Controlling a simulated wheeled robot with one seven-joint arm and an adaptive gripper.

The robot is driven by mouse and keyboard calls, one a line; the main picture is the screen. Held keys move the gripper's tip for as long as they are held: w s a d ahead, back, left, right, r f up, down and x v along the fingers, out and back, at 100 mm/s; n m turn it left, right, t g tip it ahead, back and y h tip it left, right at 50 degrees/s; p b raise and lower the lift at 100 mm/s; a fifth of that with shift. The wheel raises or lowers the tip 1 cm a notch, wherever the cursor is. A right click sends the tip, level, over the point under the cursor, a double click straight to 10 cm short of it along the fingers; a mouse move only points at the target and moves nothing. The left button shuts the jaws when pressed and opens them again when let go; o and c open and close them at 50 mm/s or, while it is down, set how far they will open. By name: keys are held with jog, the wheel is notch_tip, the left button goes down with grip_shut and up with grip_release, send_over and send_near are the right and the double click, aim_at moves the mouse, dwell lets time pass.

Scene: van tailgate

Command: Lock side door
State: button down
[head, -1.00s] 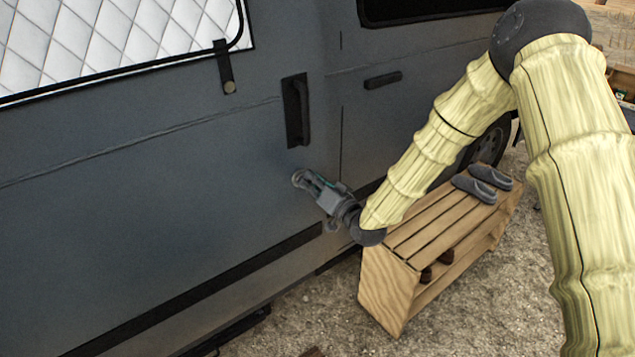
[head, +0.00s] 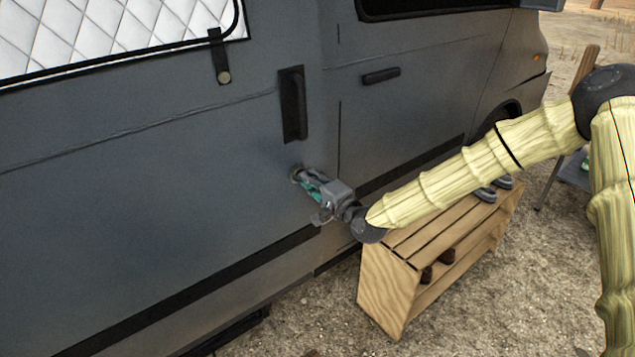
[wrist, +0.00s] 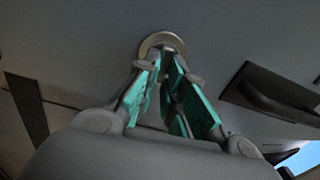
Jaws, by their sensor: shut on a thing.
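The grey van's side door (head: 130,190) fills the left of the head view and looks closed. Its round metal lock (wrist: 162,42) sits below the dark upright door handle (head: 294,105). In the head view the lock (head: 297,173) is mostly covered by the fingertips. My gripper (head: 302,178), with green-lined fingers, is at the lock, and its tips close together over the lock's middle in the wrist view (wrist: 166,58). It is shut on the lock's small centre part, which the fingertips hide. The handle also shows in the wrist view (wrist: 268,92), right of the fingers.
A slatted wooden bench (head: 390,285) stands beside the van, below my arm, with grey shoes (head: 487,195) on top, partly hidden by the arm. A second, flat handle (head: 381,76) is on the front door. Gravel ground (head: 480,300) lies open in front.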

jog(key=shift+w+r+m, duration=0.1)
jog(key=shift+m, duration=0.5)
jog(key=c, duration=1.5)
grip_release()
jog(key=v, duration=1.2)
